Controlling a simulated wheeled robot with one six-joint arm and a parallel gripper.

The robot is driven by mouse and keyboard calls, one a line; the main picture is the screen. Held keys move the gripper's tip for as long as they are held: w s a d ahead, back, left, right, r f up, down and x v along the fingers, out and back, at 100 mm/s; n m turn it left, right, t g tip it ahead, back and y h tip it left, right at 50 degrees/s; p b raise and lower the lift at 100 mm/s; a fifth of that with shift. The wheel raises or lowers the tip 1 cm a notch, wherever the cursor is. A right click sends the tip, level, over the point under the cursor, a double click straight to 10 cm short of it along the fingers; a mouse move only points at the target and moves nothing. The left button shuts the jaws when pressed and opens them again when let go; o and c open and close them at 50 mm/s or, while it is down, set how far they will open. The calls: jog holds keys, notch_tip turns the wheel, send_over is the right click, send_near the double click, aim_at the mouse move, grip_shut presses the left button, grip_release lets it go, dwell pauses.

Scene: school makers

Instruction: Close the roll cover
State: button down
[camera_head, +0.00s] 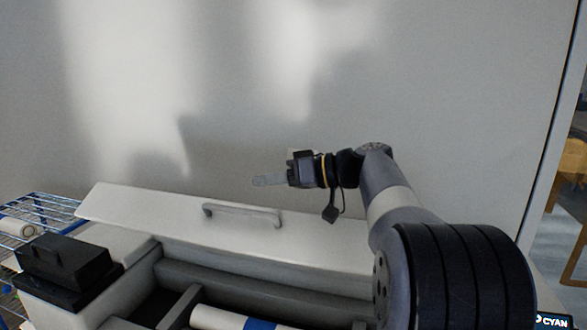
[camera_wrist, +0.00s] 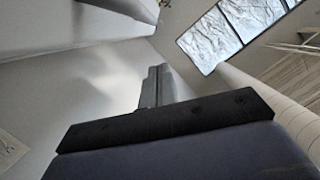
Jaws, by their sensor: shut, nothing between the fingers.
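The roll cover (camera_head: 155,212) is a long pale lid with a grey bar handle (camera_head: 243,211) on its face. It is raised and tilted back toward the wall, leaving the bay beneath open. A white roll with a blue band (camera_head: 220,318) lies in the bay. My gripper (camera_head: 258,181) is shut and empty, in front of the wall, above and slightly right of the handle in the picture. Its fingers point left. In the wrist view my shut fingers (camera_wrist: 156,88) stand up in the middle. A pale surface at the top left there may be the cover; I cannot tell.
A black box (camera_head: 65,262) sits on the machine's left end. A blue-edged wire rack (camera_head: 45,208) with a white roll stands at far left. A grey wall (camera_head: 460,110) rises close behind the cover.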

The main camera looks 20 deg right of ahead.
aim_at(263, 226)
jog(key=shift+s+a+f+p, duration=0.2)
jog(key=shift+a+f, duration=0.1)
jog(key=shift+f, duration=0.35)
jog(key=shift+s+a+f+p, duration=0.1)
jog(key=shift+s+a+f, duration=0.15)
jog(key=shift+f, duration=0.35)
jog(key=shift+s+a+f+p, duration=0.15)
jog(key=shift+a+f, duration=0.15)
jog(key=shift+f, duration=0.35)
jog(key=shift+f, duration=0.15)
